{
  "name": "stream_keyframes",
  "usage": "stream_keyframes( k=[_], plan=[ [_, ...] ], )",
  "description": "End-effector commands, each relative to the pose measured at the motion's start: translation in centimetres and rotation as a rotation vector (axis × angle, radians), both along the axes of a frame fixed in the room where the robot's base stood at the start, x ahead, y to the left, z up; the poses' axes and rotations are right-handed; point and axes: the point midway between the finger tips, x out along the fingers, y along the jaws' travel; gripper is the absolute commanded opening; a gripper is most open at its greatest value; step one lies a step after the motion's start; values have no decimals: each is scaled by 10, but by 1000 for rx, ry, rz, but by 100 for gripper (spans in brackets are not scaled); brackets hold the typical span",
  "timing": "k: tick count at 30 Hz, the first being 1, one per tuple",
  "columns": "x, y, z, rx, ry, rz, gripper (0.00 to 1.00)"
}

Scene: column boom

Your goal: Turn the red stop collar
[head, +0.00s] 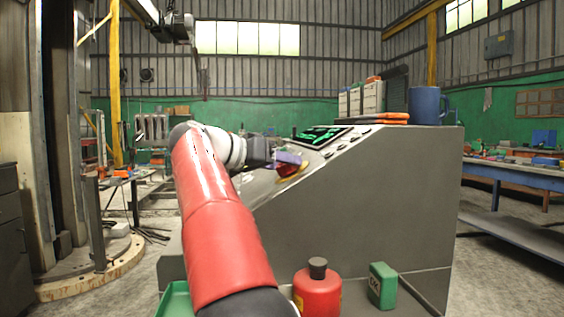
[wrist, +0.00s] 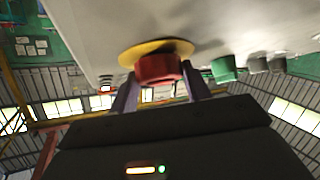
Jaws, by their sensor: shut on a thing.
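The red stop collar (wrist: 158,69) sits on a yellow round plate (wrist: 140,50) on the grey console face. In the head view the red collar (head: 290,170) shows on the console's sloped front, partly hidden by my gripper. My gripper (head: 288,157) reaches it from the left at the end of my red and white arm. In the wrist view my gripper's two fingers (wrist: 158,90) stand on either side of the collar, shut on it. The fingertips' contact is partly hidden by the collar.
The grey console (head: 370,190) carries a screen (head: 322,135), a row of buttons and a blue mug (head: 427,105). A green button (wrist: 224,68) and grey ones sit right of the collar in the wrist view. A red bottle (head: 318,290) and green box (head: 382,285) stand low in front.

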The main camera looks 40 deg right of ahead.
Motion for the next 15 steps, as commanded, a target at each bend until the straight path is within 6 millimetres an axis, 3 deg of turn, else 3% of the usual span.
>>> stream_keyframes(
  k=[15],
  plan=[
    [3, 0, 0, -61, -100, -193, 25]
  ],
)
